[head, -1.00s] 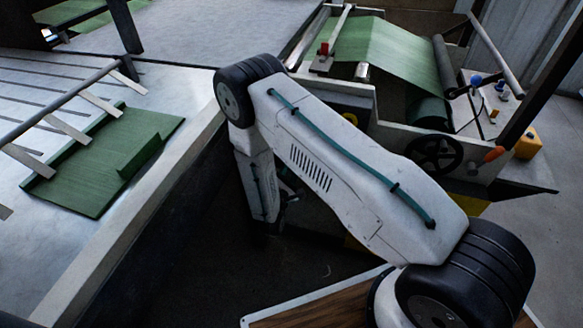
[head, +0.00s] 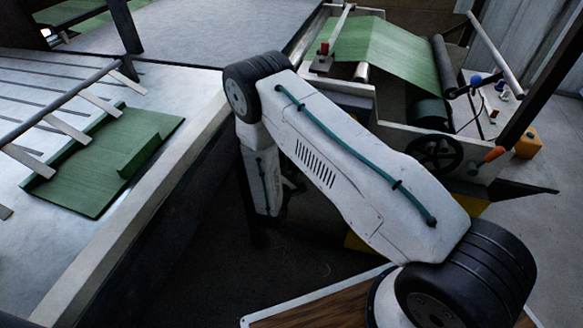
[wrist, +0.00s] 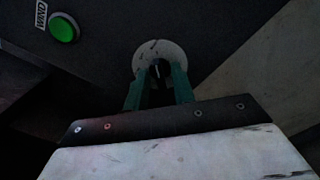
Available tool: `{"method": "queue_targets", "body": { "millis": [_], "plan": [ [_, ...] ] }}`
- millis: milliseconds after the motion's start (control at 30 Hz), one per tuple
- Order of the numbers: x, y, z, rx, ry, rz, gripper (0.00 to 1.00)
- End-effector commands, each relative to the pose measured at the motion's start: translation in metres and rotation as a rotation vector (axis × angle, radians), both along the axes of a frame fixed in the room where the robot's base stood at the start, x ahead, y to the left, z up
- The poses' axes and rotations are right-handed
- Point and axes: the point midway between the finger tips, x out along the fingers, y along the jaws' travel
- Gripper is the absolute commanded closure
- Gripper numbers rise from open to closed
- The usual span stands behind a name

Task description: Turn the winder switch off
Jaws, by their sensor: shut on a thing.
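The winder switch shows in the wrist view as a pale round plate (wrist: 154,50) with a dark knob at its middle, on a dark panel. A small light mark shows on the knob. My gripper (wrist: 160,80) has its two green fingers shut on the knob. A bright green round lamp (wrist: 64,29) sits to the left of the switch, beside a label reading "WIND" (wrist: 41,15). In the head view the gripper and the switch are hidden behind my arm and the machine edge.
A long pale table (head: 150,200) runs along the left, with green sack material (head: 105,160) on it. A pale surface (wrist: 265,75) lies right of the panel.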

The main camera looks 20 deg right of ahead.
Motion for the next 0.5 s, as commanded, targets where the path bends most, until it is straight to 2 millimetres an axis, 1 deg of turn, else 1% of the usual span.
{"method": "queue_targets", "body": {
  "millis": [167,500],
  "plan": [
    [0.0000,0.0000,0.0002,-0.085,0.061,-0.001,0.97],
    [0.0000,0.0000,0.0002,-0.317,0.229,0.000,0.97]
  ]
}}
